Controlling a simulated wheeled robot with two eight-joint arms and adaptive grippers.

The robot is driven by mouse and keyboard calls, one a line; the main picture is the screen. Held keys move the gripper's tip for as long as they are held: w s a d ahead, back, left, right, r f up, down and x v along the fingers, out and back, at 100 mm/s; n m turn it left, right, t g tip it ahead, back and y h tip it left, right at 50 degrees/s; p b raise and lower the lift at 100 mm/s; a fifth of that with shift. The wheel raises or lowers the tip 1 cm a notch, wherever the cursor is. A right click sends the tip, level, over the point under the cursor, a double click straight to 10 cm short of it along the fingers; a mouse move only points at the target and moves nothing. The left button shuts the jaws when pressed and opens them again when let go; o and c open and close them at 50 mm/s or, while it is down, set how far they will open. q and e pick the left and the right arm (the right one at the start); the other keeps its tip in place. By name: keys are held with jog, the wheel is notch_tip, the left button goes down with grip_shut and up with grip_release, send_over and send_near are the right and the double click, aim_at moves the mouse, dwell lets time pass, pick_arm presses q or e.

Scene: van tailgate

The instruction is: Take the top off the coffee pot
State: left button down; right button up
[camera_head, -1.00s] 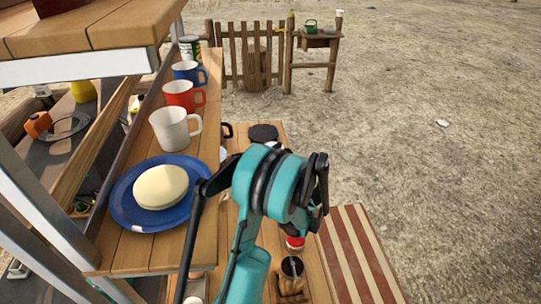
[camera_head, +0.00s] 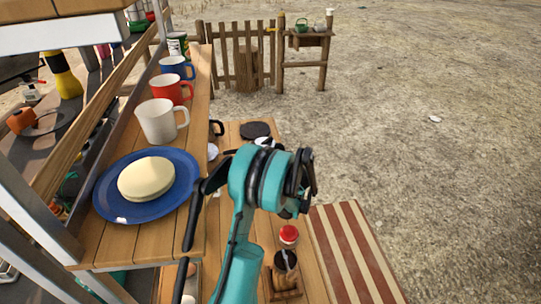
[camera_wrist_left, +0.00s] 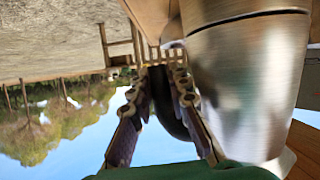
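In the left wrist view, which is upside down, a shiny metal pot (camera_wrist_left: 250,85) fills the right side, close to my left gripper (camera_wrist_left: 160,77). Its top is not clearly visible. A dark curved piece, likely its handle (camera_wrist_left: 168,104), lies between my two fingers. I cannot tell whether the fingers press on it. In the head view a teal and black arm of mine (camera_head: 262,185) reaches forward from the bottom and hides its own hand and most of the pot. My right gripper is not recognisable in any view.
A wooden shelf to the left holds a blue plate (camera_head: 113,207) with a pale round item (camera_head: 147,178), a white mug (camera_head: 157,121), a red mug (camera_head: 165,91) and a blue mug (camera_head: 174,68). A red-topped jar (camera_head: 289,235) stands on the lower wood surface, beside a striped cloth (camera_head: 350,250).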

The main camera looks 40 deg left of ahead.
aim_at(283, 148)
pick_arm(q)
jog(key=shift+r, duration=0.1)
jog(key=shift+r+p, duration=0.8)
jog(key=shift+r, duration=0.7)
jog(key=w+d+r+p, duration=0.1)
jog(key=d+r+p, duration=0.3)
jog(key=d+r, duration=0.3)
jog(key=d, duration=0.4)
jog(key=shift+w+d+r, duration=0.25)
jog(key=shift+w+r, duration=0.05)
jog(key=shift+r, duration=0.1)
jog(key=shift+s+a+f+b, duration=0.3)
jog(key=shift+a+f+b, duration=1.25)
jog(key=shift+a, duration=0.4)
jog(key=shift+s+a+f+b, duration=0.25)
jog(key=shift+a+f+b, duration=1.05)
jog(key=shift+a+f, duration=0.55)
jog(key=shift+s+a+f+b, duration=0.3)
jog(key=shift+a+f+b, duration=1.2)
jog(key=shift+a, duration=0.55)
jog(key=shift+f+b, duration=0.55)
jog(key=shift+f, duration=0.15)
